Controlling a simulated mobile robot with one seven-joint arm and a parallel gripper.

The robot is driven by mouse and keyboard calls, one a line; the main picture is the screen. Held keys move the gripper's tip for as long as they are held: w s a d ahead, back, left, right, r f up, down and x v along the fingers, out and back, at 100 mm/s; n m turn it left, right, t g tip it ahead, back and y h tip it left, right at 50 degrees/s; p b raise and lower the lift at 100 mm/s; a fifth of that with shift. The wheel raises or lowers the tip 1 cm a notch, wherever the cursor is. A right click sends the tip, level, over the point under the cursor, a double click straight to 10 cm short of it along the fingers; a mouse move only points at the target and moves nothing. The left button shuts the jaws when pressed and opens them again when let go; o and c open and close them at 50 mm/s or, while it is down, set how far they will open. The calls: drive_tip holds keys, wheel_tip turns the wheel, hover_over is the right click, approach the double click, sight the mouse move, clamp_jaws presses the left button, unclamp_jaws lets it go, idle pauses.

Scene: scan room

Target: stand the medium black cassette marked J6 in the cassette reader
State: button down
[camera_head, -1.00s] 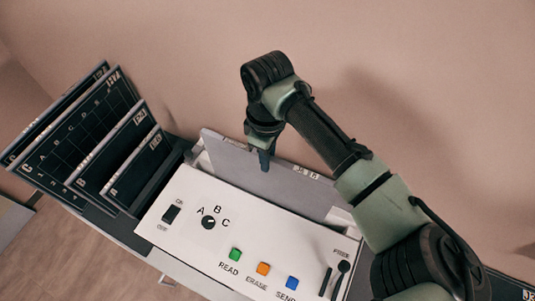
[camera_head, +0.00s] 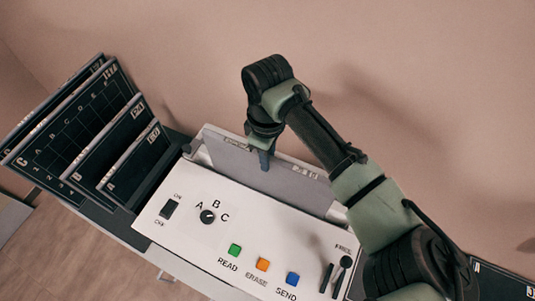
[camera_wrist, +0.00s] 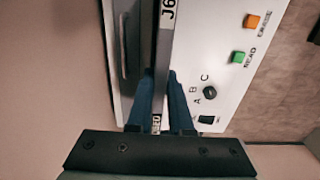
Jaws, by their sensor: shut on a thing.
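The cassette marked J6 (camera_head: 290,182) stands on edge in the slot of the white cassette reader (camera_head: 190,235). Its face looks grey in the head view, and its lower part is hidden behind the reader's front. My gripper (camera_head: 265,160) is shut on its top edge, left of the middle. In the wrist view, the blue fingers of my gripper (camera_wrist: 160,76) lie on either side of the cassette's edge, and the J6 label (camera_wrist: 168,12) shows ahead of them. I cannot tell whether the cassette rests on the slot's floor.
Several dark cassettes (camera_head: 80,130) lean in a rack left of the reader. The reader's panel has a dial (camera_head: 207,217), green, orange and blue buttons, and a black lever (camera_head: 345,263) at right. A wall stands close behind. Another dark cassette (camera_head: 505,287) lies at lower right.

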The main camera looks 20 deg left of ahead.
drive_tip(key=shift+f, duration=0.15)
drive_tip(key=c, duration=0.7)
unclamp_jaws()
drive_tip(key=shift+c, duration=0.2)
drive_tip(key=shift+f, duration=0.15)
wheel_tip(320, 180, up, 13)
drive_tip(key=b, duration=0.3)
drive_tip(key=shift+r, duration=0.2)
